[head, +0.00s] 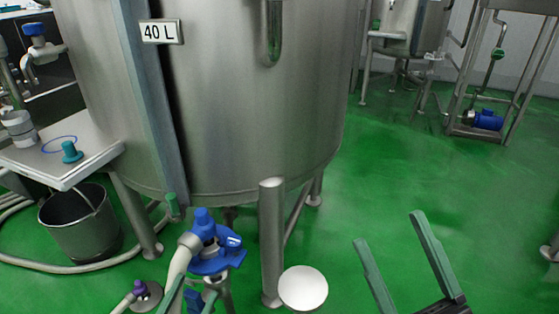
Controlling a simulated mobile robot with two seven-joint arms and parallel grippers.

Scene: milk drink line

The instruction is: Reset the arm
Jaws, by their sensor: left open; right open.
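My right gripper (388,228) is at the lower right, with two long green fingers spread wide apart and nothing between them. Green floor shows behind it. My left gripper (194,288) is only partly in view at the bottom edge, left of centre. The tips of its green fingers show in front of a blue-handled valve (210,255) and its pale hose; the rest is cut off. I cannot tell from this view whether the fingers touch the valve.
A large steel tank (255,110) marked 40 L stands on legs ahead. A steel side table (70,150) holds a teal knob (71,152) and a metal cup (18,128). A bucket (82,225) stands below. A white disc (302,288) is near the front leg.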

